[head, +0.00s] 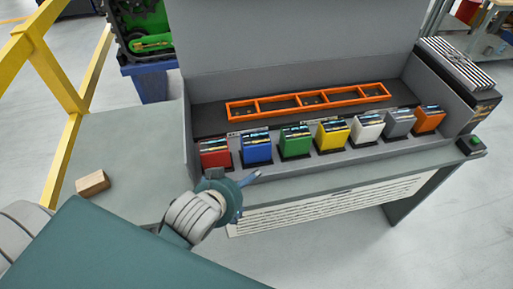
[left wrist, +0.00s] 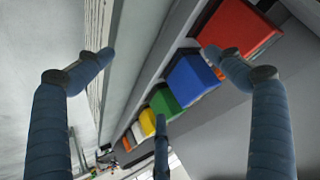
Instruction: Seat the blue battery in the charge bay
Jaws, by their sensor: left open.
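The blue battery (head: 257,149) stands upright in a row of coloured batteries along the front ledge of the bench, between the red and green ones. It also shows in the left wrist view (left wrist: 190,80), right of centre. My left gripper (head: 254,175) is just in front of the row, near the blue battery and apart from it. In the left wrist view its fingers (left wrist: 160,62) are spread with nothing between them. An orange frame (head: 298,101) with several compartments lies behind the row; I cannot tell whether it is the charge bay. My right gripper is out of view.
The red battery (head: 215,153) and green battery (head: 295,142) stand close on either side of the blue one. Yellow (head: 333,134), white, grey and orange ones continue rightward. A brown block (head: 92,183) lies on the grey side table (head: 130,150). A yellow rail (head: 50,75) rises at left.

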